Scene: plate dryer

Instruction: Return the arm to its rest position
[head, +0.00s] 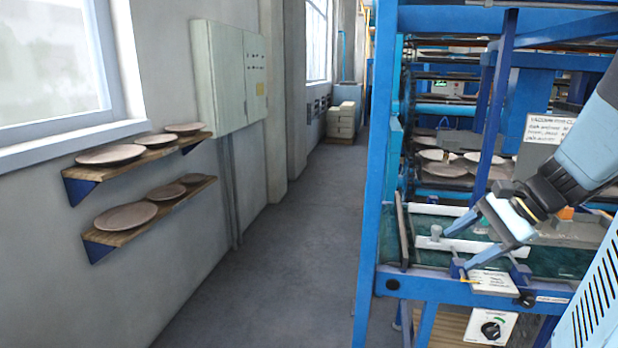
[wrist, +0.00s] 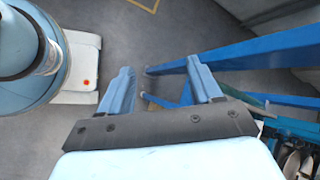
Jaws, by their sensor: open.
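My gripper (head: 467,244) is at the right of the head view, at the end of my light-blue arm, over the front of the blue plate dryer (head: 372,190). Its two blue fingers are spread apart and point down to the left, with nothing seen between them. The wrist view also shows my gripper (wrist: 160,84) open and empty, with grey floor and blue frame bars beyond the fingers. I cannot tell from these views how far the fingertips are from the dryer's front ledge.
Plates sit on an upper shelf (head: 150,148) and a lower shelf (head: 140,222) on the left wall. A grey-green cabinet (head: 228,75) hangs beyond them. The aisle floor (head: 270,285) is clear. More plates (head: 445,170) lie inside the dryer. A dial panel (head: 488,328) is at its front.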

